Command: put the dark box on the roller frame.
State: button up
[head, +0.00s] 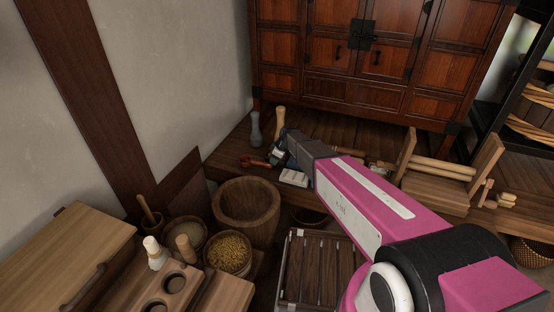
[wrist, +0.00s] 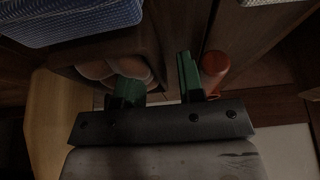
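The roller frame (head: 437,189) is wooden, with two pale rollers between upright end boards, on the raised plank floor at right in the head view. My gripper (head: 277,157) is left of it, low over the same floor, beside small objects. In the wrist view its two green fingers (wrist: 160,88) stand apart, with only dark brown surface visible between them. I cannot surely pick out the dark box; it may be hidden by my gripper or arm. A dark slatted crate (head: 291,268) stands below the floor's front edge, partly behind my arm.
A white block (head: 294,178), a red-brown tool (head: 255,162), a grey pestle-shaped piece (head: 256,128) and a wooden one (head: 279,121) are near my gripper. An orange cylinder (wrist: 215,70) is beside one finger. A cabinet (head: 370,55) stands behind; a wooden mortar (head: 246,205) in front.

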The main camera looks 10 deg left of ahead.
grip_shut()
dwell(0.4)
